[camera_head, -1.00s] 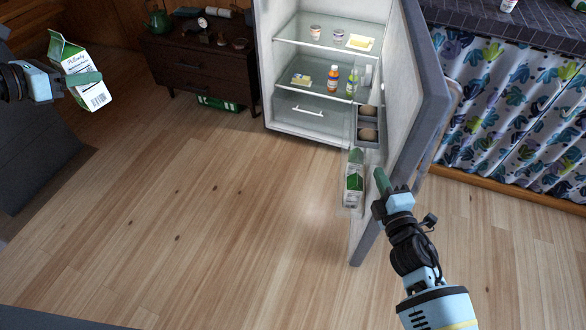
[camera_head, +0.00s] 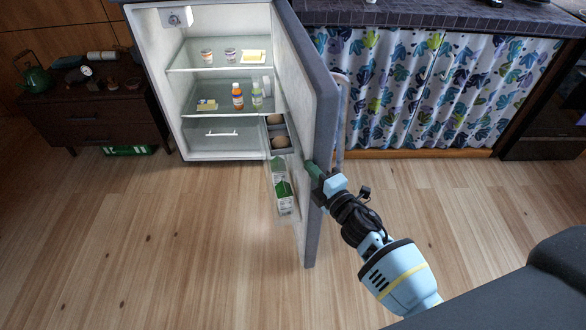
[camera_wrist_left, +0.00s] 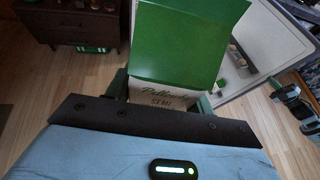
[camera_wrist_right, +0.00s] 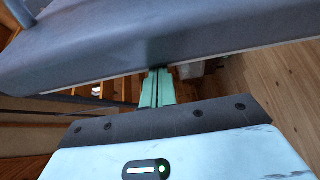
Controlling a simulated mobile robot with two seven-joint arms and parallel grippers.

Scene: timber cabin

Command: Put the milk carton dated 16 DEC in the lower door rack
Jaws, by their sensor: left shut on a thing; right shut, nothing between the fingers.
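A green and white milk carton (camera_wrist_left: 185,45) fills the middle of the left wrist view. My left gripper (camera_wrist_left: 163,92) is shut on it, with a finger on each side; its date is not readable. The left gripper is out of the head view. The fridge door (camera_head: 316,110) stands open. Its lower door rack (camera_head: 287,216), low on the inner face, holds green and white cartons (camera_head: 282,192), with dates too small to read. My right gripper (camera_head: 312,170) is shut and empty at the door's outer edge; its fingers also show against the door in the right wrist view (camera_wrist_right: 157,85).
Another door rack (camera_head: 280,126) above holds brown round items. The fridge shelves (camera_head: 205,112) hold bottles, cups and small packs. A dark chest (camera_head: 90,118) stands left, a curtained counter (camera_head: 430,95) right. The wooden floor before the fridge is clear.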

